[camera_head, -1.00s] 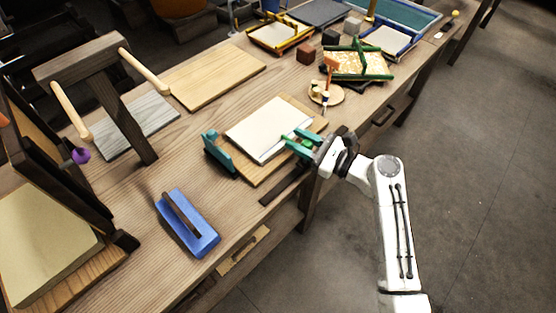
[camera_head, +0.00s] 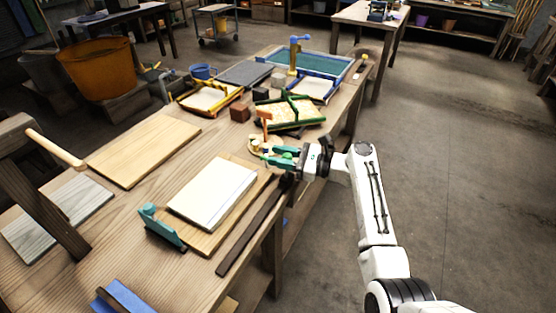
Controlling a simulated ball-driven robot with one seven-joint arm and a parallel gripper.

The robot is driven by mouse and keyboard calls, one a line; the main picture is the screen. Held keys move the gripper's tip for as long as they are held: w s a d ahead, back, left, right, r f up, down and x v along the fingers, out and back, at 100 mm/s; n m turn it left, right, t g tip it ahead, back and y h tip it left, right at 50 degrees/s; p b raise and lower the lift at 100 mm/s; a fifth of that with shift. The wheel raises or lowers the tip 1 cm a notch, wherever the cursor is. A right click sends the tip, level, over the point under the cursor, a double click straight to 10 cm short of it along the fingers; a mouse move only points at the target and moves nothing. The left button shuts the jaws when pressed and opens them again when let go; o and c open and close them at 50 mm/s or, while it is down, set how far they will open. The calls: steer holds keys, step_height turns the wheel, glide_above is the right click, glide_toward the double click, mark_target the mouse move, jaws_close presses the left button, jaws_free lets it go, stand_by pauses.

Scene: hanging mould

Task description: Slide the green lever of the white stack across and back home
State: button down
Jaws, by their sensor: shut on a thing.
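The white stack (camera_head: 213,189) lies flat on a wooden board (camera_head: 205,242) on the bench. A teal upright block (camera_head: 162,229) stands at the board's left end. My gripper (camera_head: 277,156) is beyond the far right corner of the stack, apart from the white sheets. Its teal fingers are shut on the green lever (camera_head: 287,155), of which only a small rounded green part shows between them. The rest of the lever, and how it joins anything below, is hidden by the fingers and wrist.
A dark strip (camera_head: 250,228) runs along the bench's front edge beside the board. A green-framed mould (camera_head: 288,112) and a dark red block (camera_head: 240,113) stand just behind my gripper. A bare pale board (camera_head: 145,150) lies at the left. Open floor is at the right.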

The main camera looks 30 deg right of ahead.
steer(key=shift+w+d, duration=0.1)
steer(key=shift+d, duration=0.1)
steer(key=c, duration=0.8)
jaws_free()
steer(key=v, duration=1)
steer(key=shift+s+d, duration=0.3)
steer(key=s+a+f+n+g+h+p, duration=0.1)
steer(key=s+a+f+n+g+h, duration=0.1)
steer(key=s+a+f+n+g, duration=0.35)
steer(key=s+a+f+n+g+h, duration=0.25)
steer(key=s+a+f+n, duration=0.35)
steer(key=s+f, duration=0.35)
steer(key=s+n+g+h, duration=0.1)
steer(key=s+n+h, duration=0.1)
steer(key=s+n, duration=0.2)
steer(key=s+r+n+g+h, duration=0.1)
steer(key=s+n+h, duration=0.2)
steer(key=s, duration=0.6)
steer(key=s+r+n+g+h+p, duration=0.1)
steer(key=s+n+g+h, duration=0.1)
steer(key=s+n, duration=0.4)
steer(key=shift+s+d+r+h, duration=0.15)
steer(key=shift+s+h, duration=0.3)
steer(key=shift+s, duration=0.4)
